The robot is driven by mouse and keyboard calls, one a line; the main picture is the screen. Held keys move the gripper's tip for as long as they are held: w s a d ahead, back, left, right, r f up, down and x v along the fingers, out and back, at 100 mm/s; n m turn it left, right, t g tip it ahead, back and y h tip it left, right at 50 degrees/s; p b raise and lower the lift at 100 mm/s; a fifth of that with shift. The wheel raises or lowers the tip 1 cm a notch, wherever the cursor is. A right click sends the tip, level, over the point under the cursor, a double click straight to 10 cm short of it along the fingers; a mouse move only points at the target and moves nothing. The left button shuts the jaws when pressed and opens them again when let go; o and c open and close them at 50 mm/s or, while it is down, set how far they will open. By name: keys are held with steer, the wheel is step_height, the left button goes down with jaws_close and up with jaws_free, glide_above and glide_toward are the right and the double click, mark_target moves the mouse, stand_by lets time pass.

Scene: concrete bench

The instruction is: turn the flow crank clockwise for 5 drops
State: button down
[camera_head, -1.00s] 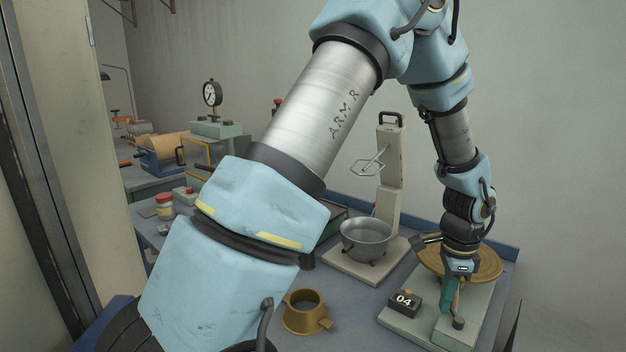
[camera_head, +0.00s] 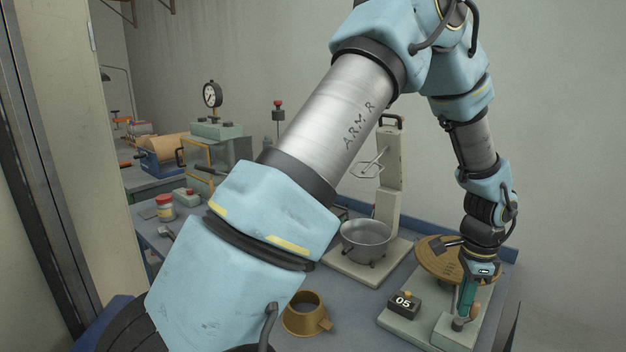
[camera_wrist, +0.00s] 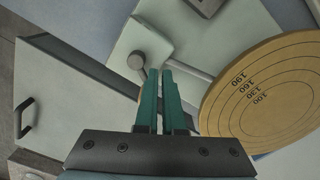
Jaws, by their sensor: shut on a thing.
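The flow table has a round brass disc (camera_head: 440,262) on a pale base (camera_head: 400,322). A small black counter (camera_head: 404,302) on the base reads 05. My gripper (camera_head: 465,305), with teal fingers, is low over the front right of the base, shut on the crank handle (camera_head: 475,310), whose brownish side shows beside the fingers. A grey round end (camera_head: 457,324) shows just below them. In the wrist view my gripper (camera_wrist: 160,85) points towards the crank; the fingers hide most of the grip. The ringed, numbered disc (camera_wrist: 270,95) lies right of the fingers.
A brass ring mould (camera_head: 305,315) stands on the bench left of the base. A mixer stand with a metal bowl (camera_head: 366,240) stands behind it. A red-lidded jar (camera_head: 165,208) is at the left. Bare blue-grey bench (camera_head: 355,310) lies between the mould and the base.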

steer(key=shift+s+d+r, duration=0.15)
steer(key=shift+s+d, duration=0.55)
steer(key=shift+d, duration=0.05)
steer(key=shift+s+d, duration=0.2)
steer(key=shift+s, duration=0.85)
steer(key=c, duration=1.2)
jaws_free()
steer(key=shift+o, duration=0.6)
steer(key=shift+s+d+r, duration=0.1)
steer(key=shift+d+r, duration=0.15)
steer(key=shift+r, duration=0.05)
step_height(320, 180, up, 17)
steer(key=w+a+p, duration=0.1)
steer(key=a+p, duration=0.1)
steer(key=p, duration=0.1)
steer(key=shift+w+p, duration=0.4)
